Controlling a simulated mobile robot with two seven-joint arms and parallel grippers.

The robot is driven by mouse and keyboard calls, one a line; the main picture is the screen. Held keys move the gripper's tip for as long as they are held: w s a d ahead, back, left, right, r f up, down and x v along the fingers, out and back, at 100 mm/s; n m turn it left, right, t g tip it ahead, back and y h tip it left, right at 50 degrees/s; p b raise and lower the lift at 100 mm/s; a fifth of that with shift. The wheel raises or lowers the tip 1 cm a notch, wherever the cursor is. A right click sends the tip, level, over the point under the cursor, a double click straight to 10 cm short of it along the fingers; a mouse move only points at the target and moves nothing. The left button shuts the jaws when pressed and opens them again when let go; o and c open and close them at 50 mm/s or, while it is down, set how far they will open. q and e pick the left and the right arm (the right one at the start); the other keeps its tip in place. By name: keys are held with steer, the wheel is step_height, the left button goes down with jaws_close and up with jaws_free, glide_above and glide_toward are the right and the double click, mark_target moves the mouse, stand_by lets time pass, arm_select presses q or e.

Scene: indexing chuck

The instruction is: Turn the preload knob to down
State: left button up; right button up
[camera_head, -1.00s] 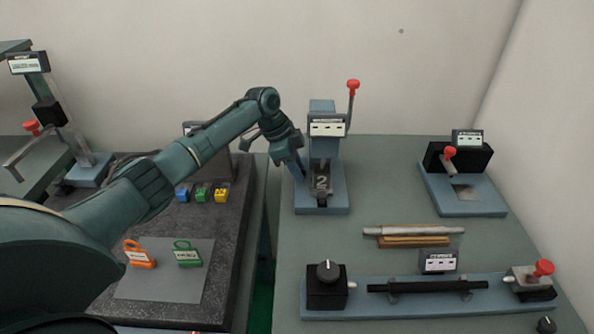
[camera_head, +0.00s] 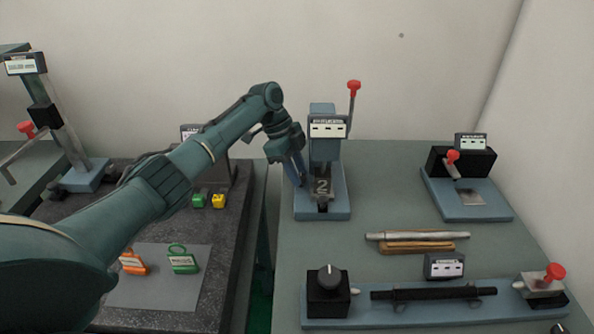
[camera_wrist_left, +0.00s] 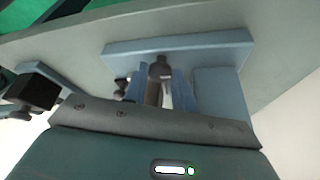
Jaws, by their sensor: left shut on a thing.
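The station with the number 2 on its front has a pale blue base plate (camera_head: 335,210), a label plate (camera_head: 328,128) and a lever with a red end (camera_head: 353,86). My left gripper (camera_head: 303,182) is at its left side, low down. In the left wrist view, the two blue fingers (camera_wrist_left: 160,92) close around a grey post with a dark rounded end (camera_wrist_left: 160,67). Another knob (camera_head: 329,277), black with a white line, sits on a black box at the front, apart from the gripper. I cannot tell from the labels which knob is the preload knob. My right gripper is not in view.
A long fixture with a black bar (camera_head: 425,292) lies at the front. A metal rod (camera_head: 416,236) rests on a wooden block behind it. A red-handled station (camera_head: 470,200) stands at the right. Green (camera_head: 183,262) and orange tags lie left, near my arm.

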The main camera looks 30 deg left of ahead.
arm_select(q)
steer(key=shift+r, duration=0.1)
steer(key=o, duration=0.7)
steer(key=b+v, duration=0.1)
steer(key=v, duration=1.2)
steer(key=shift+r, duration=0.1)
steer(key=shift+d, duration=0.1)
